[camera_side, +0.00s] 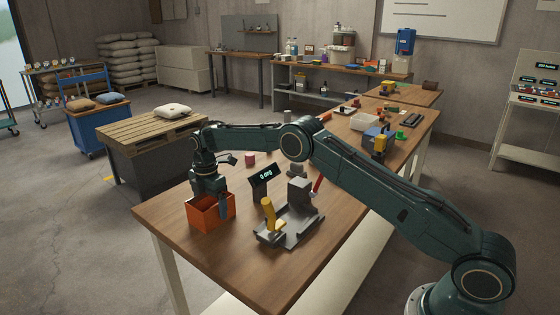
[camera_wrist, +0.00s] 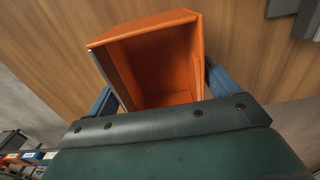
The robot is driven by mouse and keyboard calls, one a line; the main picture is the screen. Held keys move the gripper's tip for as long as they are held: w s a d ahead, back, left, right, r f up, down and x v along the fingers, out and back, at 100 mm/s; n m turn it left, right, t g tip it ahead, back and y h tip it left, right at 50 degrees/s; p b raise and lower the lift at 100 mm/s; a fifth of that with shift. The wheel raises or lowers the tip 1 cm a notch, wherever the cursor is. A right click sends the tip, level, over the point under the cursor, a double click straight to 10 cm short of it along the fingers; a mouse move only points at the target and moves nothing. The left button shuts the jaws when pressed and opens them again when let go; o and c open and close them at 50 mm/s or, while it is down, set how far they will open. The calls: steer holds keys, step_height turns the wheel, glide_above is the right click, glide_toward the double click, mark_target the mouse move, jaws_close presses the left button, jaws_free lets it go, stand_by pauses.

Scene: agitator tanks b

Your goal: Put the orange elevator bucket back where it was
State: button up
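The orange elevator bucket (camera_side: 205,216) is an open box at the left front part of the wooden table. My gripper (camera_side: 211,200) is above it, with a finger against its right wall. In the wrist view the bucket (camera_wrist: 150,25) stands between the two blue-grey fingers of my gripper (camera_wrist: 160,88), one at each outer side, and they look closed on its walls. Its inside looks empty as far as I see. I cannot tell whether its bottom touches the table.
A small display (camera_side: 263,182) and a grey fixture (camera_side: 290,222) with a yellow handle (camera_side: 270,216) stand right of the bucket. A pink-red block (camera_side: 250,159) is behind. The wooden table (camera_side: 178,243) is bare around the bucket's front. A pallet bench (camera_side: 140,133) stands beyond the left edge.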

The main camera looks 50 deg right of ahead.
steer(key=shift+o, duration=0.7)
steer(key=shift+r, duration=0.1)
step_height(320, 180, up, 12)
stand_by(0.3)
steer(key=shift+r, duration=0.1)
stand_by(0.4)
